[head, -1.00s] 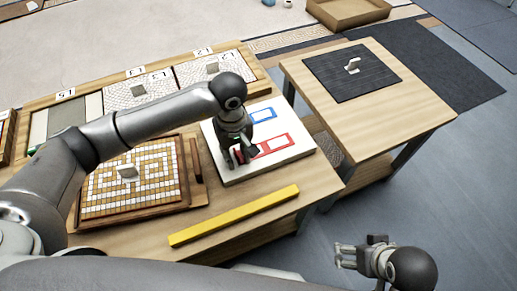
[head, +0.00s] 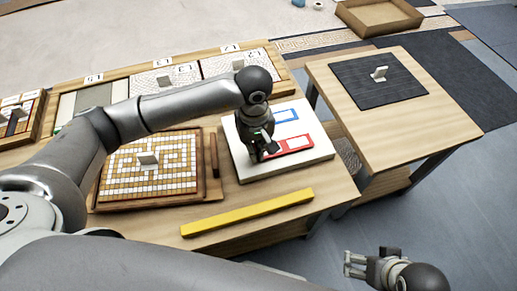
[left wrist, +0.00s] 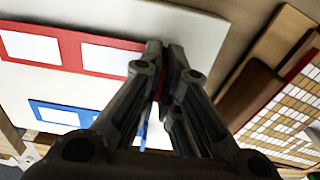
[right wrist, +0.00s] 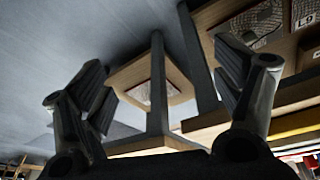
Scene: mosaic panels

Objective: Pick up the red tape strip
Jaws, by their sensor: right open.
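The red tape strip (head: 291,144), a flat red band with white windows, lies on the white board (head: 243,172) in the head view. It also shows at the upper left of the left wrist view (left wrist: 72,50). My left gripper (head: 264,152) is at the strip's left end, pointing down. In the left wrist view its fingertips (left wrist: 164,48) are nearly together, with a thin red sliver between them; they hide that end of the strip. My right gripper (head: 352,265) is open and empty, low beside the table; its spread fingers show in the right wrist view (right wrist: 165,85).
A blue strip (head: 285,115) lies behind the red one on the board. A yellow bar (head: 248,212) lies along the table's front edge. A mosaic panel (head: 180,183) is to the left. A side table (head: 425,120) with a dark mat stands right.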

